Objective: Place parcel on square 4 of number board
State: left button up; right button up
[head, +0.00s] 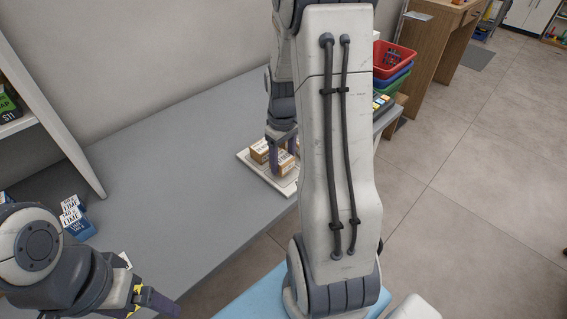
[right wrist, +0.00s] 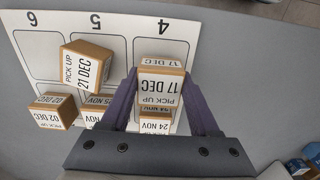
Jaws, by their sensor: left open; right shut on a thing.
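The white number board (right wrist: 118,50) shows squares 6, 5 and 4 along its far row, upside down in the right wrist view; its edge also shows in the head view (head: 246,158). My right gripper (right wrist: 163,84) is shut on a parcel marked 17 DEC (right wrist: 161,88). The held parcel overlaps the lower part of square 4 (right wrist: 160,48); I cannot tell whether it touches the board. In the head view my right gripper (head: 285,150) is partly hidden by my own arm. My left gripper (head: 150,297) is open and empty at the lower left.
Parcels marked 21 DEC (right wrist: 86,65), 02 DEC (right wrist: 50,112) and 24 NOV (right wrist: 155,126) stand near the held one, with others partly hidden. Blue-and-white boxes (head: 76,222) stand on the grey counter (head: 185,180) at left. Stacked baskets (head: 392,62) are at the counter's far end.

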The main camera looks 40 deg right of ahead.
aim_at(283, 158)
jog(key=shift+f, duration=0.75)
jog(key=shift+f, duration=0.2)
jog(key=o, duration=1.4)
jog(key=shift+o, duration=0.2)
jog(key=shift+r, duration=0.1)
notch_tip(283, 158, up, 12)
jog(key=shift+r+p, duration=0.15)
jog(key=shift+p, duration=0.6)
